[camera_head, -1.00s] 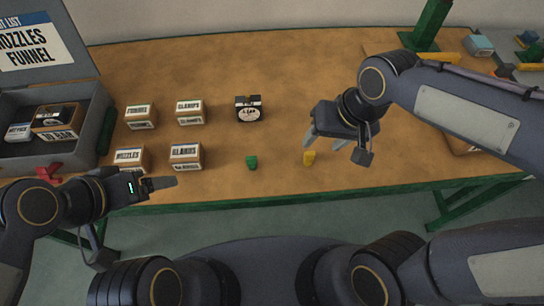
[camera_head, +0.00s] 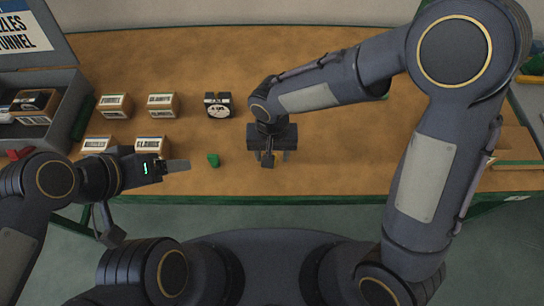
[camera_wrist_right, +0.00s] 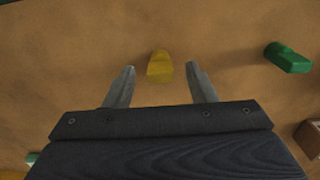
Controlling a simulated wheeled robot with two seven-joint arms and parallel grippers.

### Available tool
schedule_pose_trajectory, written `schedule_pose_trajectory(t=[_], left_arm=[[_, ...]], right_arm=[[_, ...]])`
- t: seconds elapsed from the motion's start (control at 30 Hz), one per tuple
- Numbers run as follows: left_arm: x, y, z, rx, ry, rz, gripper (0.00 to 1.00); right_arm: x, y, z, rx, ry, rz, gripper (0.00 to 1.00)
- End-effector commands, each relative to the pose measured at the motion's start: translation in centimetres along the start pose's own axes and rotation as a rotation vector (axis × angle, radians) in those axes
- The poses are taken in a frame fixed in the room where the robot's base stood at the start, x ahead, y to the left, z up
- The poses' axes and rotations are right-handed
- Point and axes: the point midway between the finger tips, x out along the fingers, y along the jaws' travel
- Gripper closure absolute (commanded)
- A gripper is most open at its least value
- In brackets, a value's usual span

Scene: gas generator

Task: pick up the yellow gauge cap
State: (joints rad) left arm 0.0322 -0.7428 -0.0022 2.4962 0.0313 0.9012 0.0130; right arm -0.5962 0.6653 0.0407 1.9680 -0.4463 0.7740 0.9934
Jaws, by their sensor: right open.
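The yellow gauge cap (camera_wrist_right: 160,67) is on the table in the right wrist view, between the two fingers of my right gripper (camera_wrist_right: 160,75) near their tips. The fingers are spread with a gap on each side of the cap. In the head view my right gripper (camera_head: 267,160) points down over the table and hides the cap. My left gripper (camera_head: 180,165) is low at the left, near the table's front edge. Its fingers overlap from this side, so its opening is unclear.
A green cap (camera_head: 213,160) stands left of my right gripper; it also shows in the right wrist view (camera_wrist_right: 288,57). An open case (camera_head: 62,112) is at the far left.

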Motion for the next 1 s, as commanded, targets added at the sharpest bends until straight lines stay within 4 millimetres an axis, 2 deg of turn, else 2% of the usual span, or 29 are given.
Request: schedule_pose_trajectory(t=[0.1, 0.37, 0.73, 1.0], left_arm=[[-0.01, 0.01, 0.0, 0.0, 0.0, 0.0, 0.24], [0.0, 0.0, 0.0, 0.0, 0.0, 0.0, 0.24], [0.0, 0.0, 0.01, 0.0, 0.0, 0.0, 0.24], [-0.01, 0.01, 0.0, 0.0, 0.0, 0.0, 0.24]], right_arm=[[1.17, 0.02, 0.04, 0.001, -0.002, 0.0, 0.49], [1.34, 0.01, 0.0, 0.001, 0.0, -0.001, 0.49], [1.31, 0.01, 0.0, 0.001, 0.0, -0.001, 0.96], [1.16, -0.01, -0.01, 0.001, 0.001, -0.002, 0.96]])
